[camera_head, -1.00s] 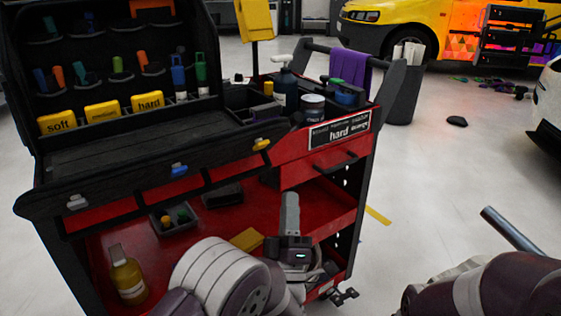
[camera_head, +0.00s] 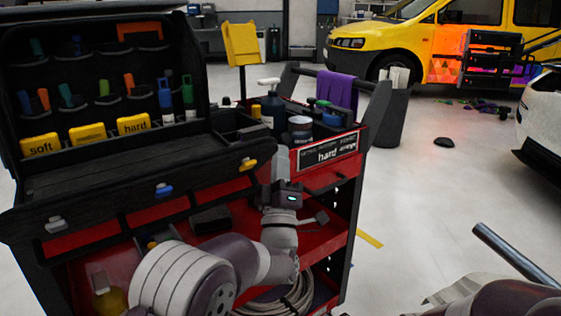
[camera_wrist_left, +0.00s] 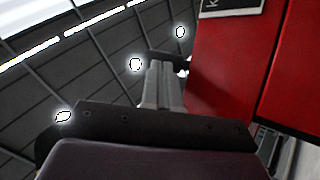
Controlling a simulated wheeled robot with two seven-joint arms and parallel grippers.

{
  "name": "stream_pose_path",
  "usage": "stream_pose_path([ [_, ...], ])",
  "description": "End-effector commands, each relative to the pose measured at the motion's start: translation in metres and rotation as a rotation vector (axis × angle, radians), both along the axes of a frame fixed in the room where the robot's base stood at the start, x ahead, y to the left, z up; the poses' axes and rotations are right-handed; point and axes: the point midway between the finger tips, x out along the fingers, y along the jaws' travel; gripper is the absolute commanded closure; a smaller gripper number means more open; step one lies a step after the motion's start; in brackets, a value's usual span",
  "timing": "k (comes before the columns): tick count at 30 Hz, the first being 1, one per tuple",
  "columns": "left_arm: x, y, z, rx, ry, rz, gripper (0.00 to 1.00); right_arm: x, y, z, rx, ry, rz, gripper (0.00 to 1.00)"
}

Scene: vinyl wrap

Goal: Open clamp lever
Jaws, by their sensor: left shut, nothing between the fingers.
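The cart's open tool tray has three clamp levers along its front edge in the head view: a grey one (camera_head: 55,224), a blue one (camera_head: 163,190) and a yellow one (camera_head: 248,164). My left gripper (camera_head: 273,158) points up just right of the yellow lever, in front of the cart's red side. Its fingers are shut and empty. I cannot tell whether they touch the lever. In the left wrist view the shut fingers (camera_wrist_left: 158,75) stand close to a small dark part and a red panel. My right gripper is out of view; only part of that arm shows.
Bottles and a purple cloth (camera_head: 338,92) are at the cart's right end. A black bin (camera_head: 385,125) stands behind. The floor on the right is mostly open.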

Motion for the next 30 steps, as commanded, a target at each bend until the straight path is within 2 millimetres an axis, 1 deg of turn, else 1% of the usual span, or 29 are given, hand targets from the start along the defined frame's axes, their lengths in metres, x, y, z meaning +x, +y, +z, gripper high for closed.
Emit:
stream_pose_path([
  [5,0.0,0.0,0.001,-0.002,0.003,0.0,1.0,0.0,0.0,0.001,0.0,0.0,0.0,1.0],
  [8,0.001,0.001,0.018,-0.059,0.071,-0.002,1.0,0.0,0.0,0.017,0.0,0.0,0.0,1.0],
  [9,0.003,0.002,0.018,-0.081,0.099,-0.002,1.0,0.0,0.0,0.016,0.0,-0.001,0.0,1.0],
  [11,0.006,0.005,0.017,-0.082,0.102,-0.001,1.0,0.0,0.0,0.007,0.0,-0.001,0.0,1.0],
  [12,0.006,0.005,0.019,-0.081,0.102,-0.001,1.0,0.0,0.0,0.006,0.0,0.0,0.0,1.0],
  [22,0.006,0.005,0.02,-0.079,0.104,0.0,1.0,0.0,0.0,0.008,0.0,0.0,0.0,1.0],
  [26,-0.007,0.004,0.013,-0.079,0.105,-0.002,1.0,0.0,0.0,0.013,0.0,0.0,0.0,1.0],
  [30,-0.037,0.002,-0.008,-0.077,0.107,-0.002,1.0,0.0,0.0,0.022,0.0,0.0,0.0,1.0],
])
